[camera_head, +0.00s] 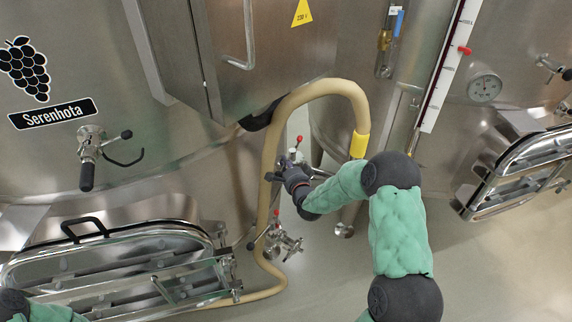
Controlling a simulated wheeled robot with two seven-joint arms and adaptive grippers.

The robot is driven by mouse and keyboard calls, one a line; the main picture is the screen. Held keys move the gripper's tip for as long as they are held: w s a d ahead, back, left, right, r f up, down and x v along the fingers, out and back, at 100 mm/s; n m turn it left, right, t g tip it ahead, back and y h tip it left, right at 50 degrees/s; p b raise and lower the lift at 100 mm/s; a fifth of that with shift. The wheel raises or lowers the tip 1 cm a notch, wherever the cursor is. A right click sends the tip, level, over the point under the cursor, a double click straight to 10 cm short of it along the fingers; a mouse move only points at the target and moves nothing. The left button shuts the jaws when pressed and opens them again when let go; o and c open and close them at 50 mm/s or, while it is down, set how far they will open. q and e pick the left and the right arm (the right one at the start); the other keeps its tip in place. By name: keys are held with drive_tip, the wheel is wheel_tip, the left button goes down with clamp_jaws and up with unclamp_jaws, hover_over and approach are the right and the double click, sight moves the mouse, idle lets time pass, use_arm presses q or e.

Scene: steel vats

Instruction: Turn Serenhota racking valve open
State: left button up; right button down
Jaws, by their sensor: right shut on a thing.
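The Serenhota vat (60,185) is the steel vat at the left, with a black name label (53,114) and a grape sign. My right gripper (284,170) is shut on part of a valve behind the tan hose's arch. A red-tipped lever (298,143) stands up beside it. The gripper hides much of this valve, so its handle angle and the vat it belongs to are unclear. Another steel valve (280,241) sits lower, with a red tip and a dark-ended lever. A tap (90,148) with a black handle is below the label. My left gripper is out of view.
A tan hose (268,195) with a yellow end (359,145) arches around my right gripper. A steel cabinet (265,60) hangs above. Hinged hatches stand at left (110,262) and right (520,165). The floor (490,265) at lower right is clear.

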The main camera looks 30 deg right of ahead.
drive_tip(key=shift+s+d+n+y+p, duration=0.35)
drive_tip(key=shift+n+y, duration=0.6)
drive_tip(key=shift+y, duration=0.4)
drive_tip(key=shift+s+d+n+y+p, duration=0.15)
drive_tip(key=shift+s+d+n+y, duration=0.2)
drive_tip(key=shift+n+y, duration=0.8)
drive_tip(key=shift+s+d+n+y+p, duration=0.25)
drive_tip(key=shift+d+n+y, duration=0.4)
drive_tip(key=shift+y, duration=0.85)
drive_tip(key=shift+a, duration=0.15)
drive_tip(key=c, duration=1.2)
unclamp_jaws()
drive_tip(key=v, duration=1.2)
drive_tip(key=shift+w+r, duration=0.1)
drive_tip(key=shift+r, duration=0.05)
